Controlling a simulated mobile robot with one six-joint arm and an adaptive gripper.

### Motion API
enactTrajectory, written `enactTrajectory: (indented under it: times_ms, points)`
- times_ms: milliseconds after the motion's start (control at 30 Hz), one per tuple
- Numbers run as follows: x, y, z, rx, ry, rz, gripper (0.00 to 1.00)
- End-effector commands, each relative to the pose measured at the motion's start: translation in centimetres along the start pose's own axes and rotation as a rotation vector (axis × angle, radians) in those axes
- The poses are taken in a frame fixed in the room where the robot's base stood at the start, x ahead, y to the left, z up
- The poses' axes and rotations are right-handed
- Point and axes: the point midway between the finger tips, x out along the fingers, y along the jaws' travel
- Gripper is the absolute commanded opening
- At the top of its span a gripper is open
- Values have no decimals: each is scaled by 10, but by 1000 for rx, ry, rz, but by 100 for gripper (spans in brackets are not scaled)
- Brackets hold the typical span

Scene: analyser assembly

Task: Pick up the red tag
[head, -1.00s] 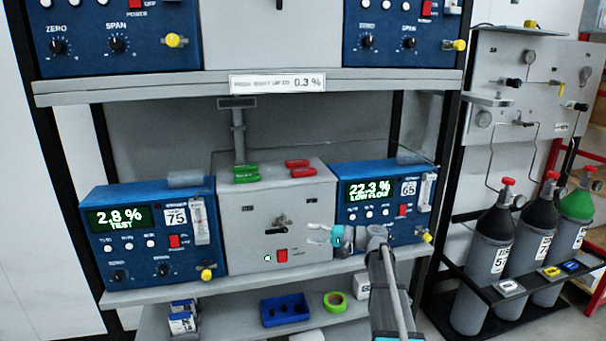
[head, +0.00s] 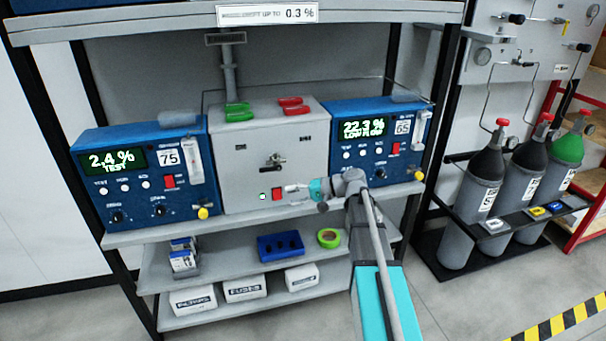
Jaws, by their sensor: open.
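Two red tags lie on top of the grey box, toward its right side: a rear red tag (head: 290,102) and a front red tag (head: 295,110). Two green tags (head: 238,111) lie on the left of the same top. My gripper (head: 292,195) is open and appears empty. It points left in front of the lower right of the grey box (head: 240,165), beside the red switch (head: 277,193). It is well below the red tags in the picture and apart from them. Both tags are in full view.
Blue analysers, left (head: 118,205) and right (head: 350,169), flank the box. A grey post (head: 229,75) rises behind the green tags, under an upper shelf (head: 130,27). A lower shelf holds a blue tray (head: 267,250) and green tape (head: 329,237). Gas cylinders (head: 474,190) stand right.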

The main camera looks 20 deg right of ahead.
Motion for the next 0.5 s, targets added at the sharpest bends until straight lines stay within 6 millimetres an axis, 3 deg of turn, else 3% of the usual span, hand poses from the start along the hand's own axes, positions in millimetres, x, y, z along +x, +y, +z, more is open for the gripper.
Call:
enactTrajectory:
  times_ms: [33, 200, 500]
  points:
    - [10, 8, 17, -6, -16, 58, 57]
    - [33, 41, 60, -35, -68, 284, 57]
    - [42, 94, 130, -111, -145, 686, 57]
